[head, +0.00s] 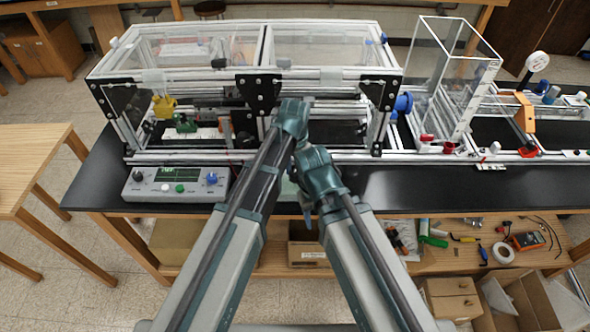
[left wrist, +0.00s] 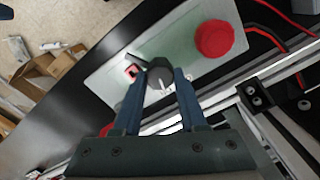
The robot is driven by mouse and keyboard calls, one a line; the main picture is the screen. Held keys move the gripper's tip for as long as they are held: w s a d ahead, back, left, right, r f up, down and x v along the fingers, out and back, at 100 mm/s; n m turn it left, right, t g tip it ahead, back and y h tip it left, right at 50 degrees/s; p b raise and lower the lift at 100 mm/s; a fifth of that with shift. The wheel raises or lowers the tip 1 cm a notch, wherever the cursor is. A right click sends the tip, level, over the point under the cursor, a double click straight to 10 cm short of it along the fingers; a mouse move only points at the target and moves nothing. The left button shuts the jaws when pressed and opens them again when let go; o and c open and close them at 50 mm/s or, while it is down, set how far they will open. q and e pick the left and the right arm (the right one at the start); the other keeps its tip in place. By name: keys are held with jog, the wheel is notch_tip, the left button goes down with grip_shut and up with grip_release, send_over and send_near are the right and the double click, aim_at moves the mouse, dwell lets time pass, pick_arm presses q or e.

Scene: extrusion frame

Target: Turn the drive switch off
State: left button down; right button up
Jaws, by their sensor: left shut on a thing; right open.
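The switch box (left wrist: 115,85) is a pale grey-green panel in the left wrist view. It bears a dark round knob (left wrist: 160,73) with a white pointer line, a large red button (left wrist: 214,39) and a small red-and-white switch (left wrist: 132,71). My left gripper (left wrist: 161,83) is shut on the dark knob, one finger on each side. Which control is the drive switch I cannot read. In the head view my arms mostly hide the box, and the left fingertips are hidden. My right gripper (head: 307,208) is open, lower and partly hidden by its own arm.
An extrusion frame (head: 180,75) with clear panels stands behind on the black bench (head: 470,184). A control unit (head: 176,184) with a display and knobs sits at left. Red and black cables (left wrist: 285,18) run beside the box. The bench front at right is clear.

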aim_at(295, 172)
pick_arm(q)
jog(key=n, duration=0.6)
jog(key=shift+s, duration=0.2)
jog(key=n, duration=0.5)
jog(key=shift+w+n, duration=0.15)
jog(key=shift+n, duration=0.25)
jog(key=shift+c, duration=2.3)
grip_release()
jog(key=shift+r, duration=0.1)
notch_tip(295, 172, up, 14)
jog(key=p, duration=1.4)
jog(key=shift+f, duration=0.2)
